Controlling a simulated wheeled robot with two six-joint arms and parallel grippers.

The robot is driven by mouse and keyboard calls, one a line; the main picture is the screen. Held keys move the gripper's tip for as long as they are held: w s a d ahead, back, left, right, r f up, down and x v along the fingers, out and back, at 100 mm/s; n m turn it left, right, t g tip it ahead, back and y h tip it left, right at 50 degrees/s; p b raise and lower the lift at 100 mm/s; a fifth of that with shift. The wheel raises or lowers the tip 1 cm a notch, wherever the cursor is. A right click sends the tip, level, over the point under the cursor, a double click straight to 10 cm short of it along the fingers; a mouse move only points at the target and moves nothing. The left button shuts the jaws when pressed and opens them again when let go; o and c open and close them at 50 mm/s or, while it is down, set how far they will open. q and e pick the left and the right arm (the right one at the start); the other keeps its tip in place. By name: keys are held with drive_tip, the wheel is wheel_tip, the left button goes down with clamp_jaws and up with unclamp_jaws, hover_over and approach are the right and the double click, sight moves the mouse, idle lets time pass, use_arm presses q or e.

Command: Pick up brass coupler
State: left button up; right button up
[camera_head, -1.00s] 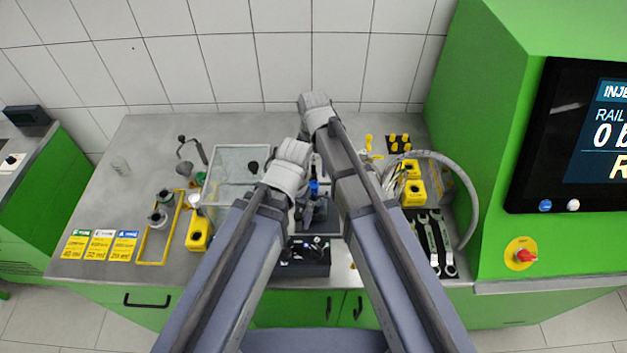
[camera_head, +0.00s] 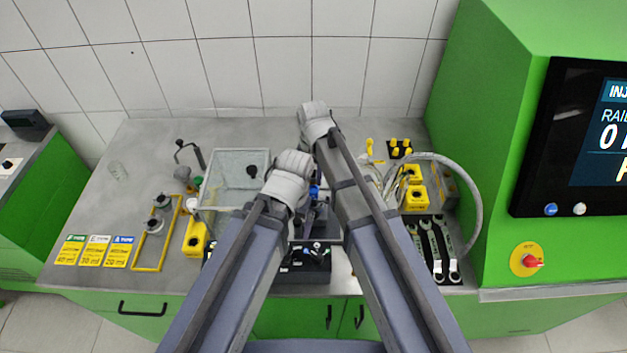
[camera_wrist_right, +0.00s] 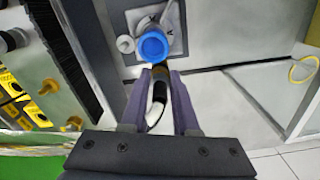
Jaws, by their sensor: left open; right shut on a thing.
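My right gripper (camera_wrist_right: 160,78) is shut on a small dark part with a pale curved piece (camera_wrist_right: 157,98), partly hidden between the fingers. Just beyond the fingertips is a round blue cap (camera_wrist_right: 152,47) on a grey fixture; it also shows between my arms in the head view (camera_head: 314,191). Brass-coloured fittings (camera_wrist_right: 47,87) lie at the left of the wrist view; I cannot tell which is the brass coupler. My left gripper (camera_head: 290,182) is the lower one in the head view, open, left of the blue cap, its fingers mostly hidden by its wrist.
A dark box of small parts (camera_head: 303,268) stands at the bench's front. A clear bin (camera_head: 240,158) and yellow holder (camera_head: 195,238) are left. Wrenches (camera_head: 437,245), yellow blocks (camera_head: 415,196) and a grey hose (camera_head: 474,205) are right. The bench's back left is fairly clear.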

sight(314, 176)
use_arm(q)
drive_tip(key=shift+r, duration=0.1)
use_arm(e)
clamp_jaws()
wheel_tip(314, 176, up, 10)
drive_tip(key=p, duration=1)
use_arm(q)
wheel_tip(314, 176, up, 10)
drive_tip(key=shift+d, duration=0.1)
use_arm(e)
drive_tip(key=shift+d, duration=0.1)
